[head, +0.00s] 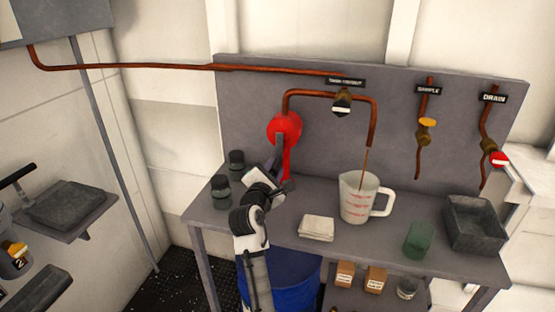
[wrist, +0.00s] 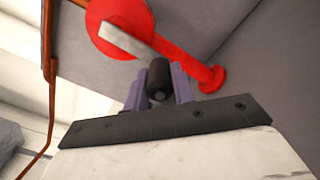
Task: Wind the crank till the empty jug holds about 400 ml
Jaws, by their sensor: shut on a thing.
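The red crank pump (head: 284,128) is mounted on the bench's back panel. It also shows in the wrist view (wrist: 108,15), with a pale crank arm (wrist: 125,42) and a black handle knob (wrist: 160,78). My gripper (wrist: 160,88) is shut on this knob, its purple fingers on either side; in the head view my gripper (head: 282,186) is below the red wheel. The white jug (head: 354,208) with red marks stands upright on the bench under the copper spout (head: 373,130). A thin brownish stream (head: 364,168) falls into it. I cannot read the level inside.
A folded cloth (head: 316,228) lies left of the jug, a green cup (head: 418,240) and dark tray (head: 474,228) right. Two dark jars (head: 221,190) stand at the bench's left. Labelled sample (head: 427,128) and drain (head: 492,150) valves hang on the panel. A blue drum (head: 290,280) is below.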

